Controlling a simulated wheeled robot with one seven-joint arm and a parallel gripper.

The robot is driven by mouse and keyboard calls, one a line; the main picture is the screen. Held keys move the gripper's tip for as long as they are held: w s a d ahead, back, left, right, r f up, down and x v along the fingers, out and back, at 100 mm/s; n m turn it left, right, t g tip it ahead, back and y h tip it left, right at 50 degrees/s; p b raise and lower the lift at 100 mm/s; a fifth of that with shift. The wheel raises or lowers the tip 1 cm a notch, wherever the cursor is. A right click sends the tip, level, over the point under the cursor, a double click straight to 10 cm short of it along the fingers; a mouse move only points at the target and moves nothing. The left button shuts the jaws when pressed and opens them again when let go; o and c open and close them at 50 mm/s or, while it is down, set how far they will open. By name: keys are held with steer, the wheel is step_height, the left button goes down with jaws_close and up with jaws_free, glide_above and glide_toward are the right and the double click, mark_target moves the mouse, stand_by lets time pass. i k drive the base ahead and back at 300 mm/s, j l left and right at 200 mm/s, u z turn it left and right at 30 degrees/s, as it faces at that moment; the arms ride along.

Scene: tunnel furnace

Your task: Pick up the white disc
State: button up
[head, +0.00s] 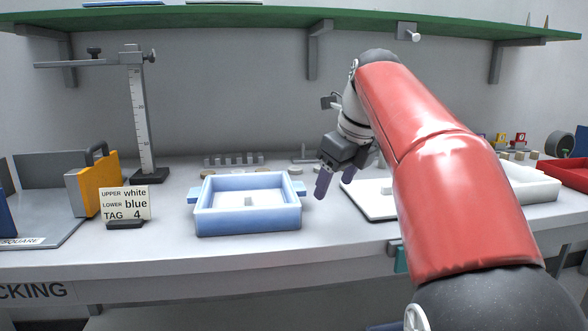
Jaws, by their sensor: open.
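My gripper (336,183) is open and empty, its purple fingers pointing down between the blue tray (248,222) and a white board (362,205). A small pale round piece (295,170), perhaps the white disc, lies on the bench behind the tray's right end, left of my gripper. Another small whitish piece (386,188) sits on the white board, partly hidden by my arm. The blue tray holds a small pale piece (248,201). I cannot tell for certain which of these is the white disc. A sign (125,204) reads "UPPER white, LOWER blue, TAG 4".
A measuring stand (139,110) and a yellow handled block (98,184) stand at left. A pegged rack (233,159) is behind the tray. A green shelf (250,18) hangs above. A white tray (535,187) is at right. My red arm hides much of the bench's right side.

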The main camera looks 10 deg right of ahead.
mark_target(292, 170)
steer(key=i, duration=0.9)
